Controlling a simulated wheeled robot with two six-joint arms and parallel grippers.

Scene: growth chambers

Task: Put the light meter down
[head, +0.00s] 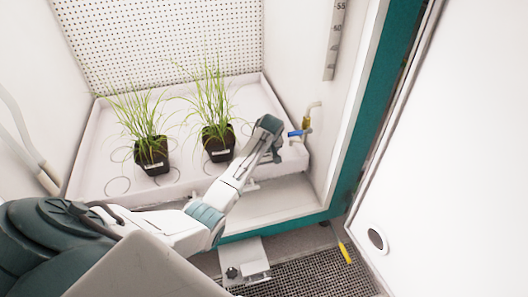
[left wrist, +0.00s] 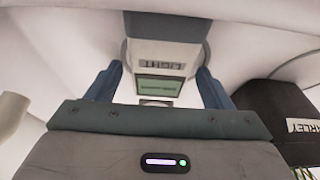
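The light meter (left wrist: 160,54) shows in the left wrist view as a pale box with a "LIGHT" label and a greenish screen. In the head view my left gripper (head: 270,148) is over the right part of the white tray (head: 90,182), right of the potted plants. I cannot make out the meter clearly there. My right gripper is in neither view.
Two black pots of grass-like plants, the left pot (head: 151,155) and right pot (head: 218,142), stand on the tray. A labelled black pot (left wrist: 285,115) is close right in the wrist view. A blue-handled tap (head: 300,133) is beside the gripper. The tray front left is clear.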

